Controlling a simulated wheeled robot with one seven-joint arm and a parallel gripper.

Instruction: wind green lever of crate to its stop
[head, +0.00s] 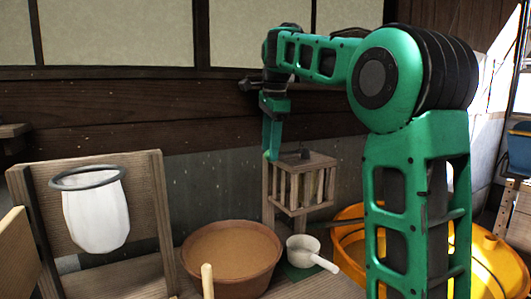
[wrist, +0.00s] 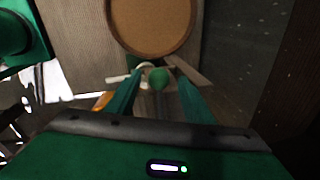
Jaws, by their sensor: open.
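The wooden slatted crate (head: 305,208) stands against the back wall, with a small dark piece on its top. My gripper (head: 271,156) points down at the crate's left side, close to its top edge. In the wrist view my gripper (wrist: 160,96) is open, its two green fingers apart. A rounded green knob (wrist: 158,76) shows between the fingers and looks like the end of the green lever. I cannot tell whether a finger touches it. The rest of the lever is not clear in either view.
A brown bowl (head: 232,258) stands in front of the crate, also seen in the wrist view (wrist: 150,48). A white ladle (head: 304,250) lies right of it. A white bag on a dark ring (head: 95,215) hangs at left. An orange tub (head: 490,262) is at right.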

